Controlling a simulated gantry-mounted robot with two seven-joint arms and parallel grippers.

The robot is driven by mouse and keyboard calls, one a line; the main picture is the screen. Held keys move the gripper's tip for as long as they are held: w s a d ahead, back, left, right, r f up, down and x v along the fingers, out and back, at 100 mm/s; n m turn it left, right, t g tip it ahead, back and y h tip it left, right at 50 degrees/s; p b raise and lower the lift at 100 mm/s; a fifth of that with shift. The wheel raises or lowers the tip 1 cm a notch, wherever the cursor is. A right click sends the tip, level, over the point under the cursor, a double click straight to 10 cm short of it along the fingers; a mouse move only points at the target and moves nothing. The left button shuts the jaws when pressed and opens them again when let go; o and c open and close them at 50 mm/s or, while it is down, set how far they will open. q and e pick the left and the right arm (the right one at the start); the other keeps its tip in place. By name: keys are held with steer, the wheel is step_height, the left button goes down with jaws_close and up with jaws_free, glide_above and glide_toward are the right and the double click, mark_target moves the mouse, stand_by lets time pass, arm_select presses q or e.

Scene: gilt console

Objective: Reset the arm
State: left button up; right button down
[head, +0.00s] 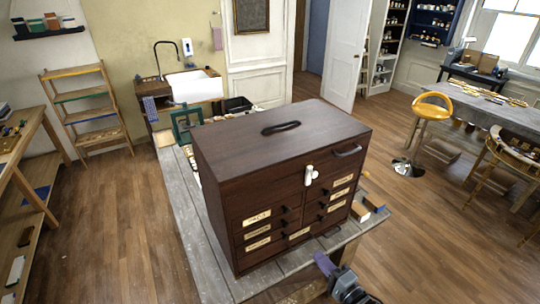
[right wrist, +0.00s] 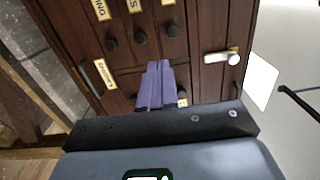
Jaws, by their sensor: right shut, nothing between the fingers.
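My right gripper (head: 322,262) is at the bottom of the head view, low in front of a dark wooden chest. In the right wrist view its purple fingers (right wrist: 155,82) are together with nothing between them. The chest (head: 280,145) stands upright on a grey plank table (head: 210,278), with small labelled drawers and a white latch (head: 310,175) on its front. The chest front (right wrist: 205,90) fills much of the right wrist view, beyond the fingertips. Whether the fingers touch it I cannot tell. My left gripper is in neither view.
Small blocks (head: 374,202) lie on the table right of the chest. A green-framed item (head: 184,125) stands behind it. A yellow stool (head: 425,115) and a worktable are at the right, wooden shelves (head: 85,105) at the left. The floor left of the table is clear.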

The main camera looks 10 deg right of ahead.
steer(key=s+a+f+n+g+h+p, duration=0.1)
steer(key=s+f+g+p, duration=0.15)
steer(key=s, duration=0.45)
steer(key=s+a+f+n+g+h+p, duration=0.1)
steer(key=s+a+f+g, duration=0.15)
steer(key=s, duration=0.55)
steer(key=s+d+r+n+g+h, duration=0.2)
steer(key=s+n+g, duration=0.1)
steer(key=s+n, duration=0.3)
steer(key=s+d+r+n+g+h+p, duration=0.1)
steer(key=s+d+n+g+h, duration=0.2)
steer(key=s+n, duration=0.3)
steer(key=s+g, duration=0.1)
steer(key=s, duration=0.3)
steer(key=shift+s+d+r+n+g+h, duration=0.2)
steer(key=shift+d+r+n+g+h, duration=0.1)
steer(key=shift+r, duration=0.1)
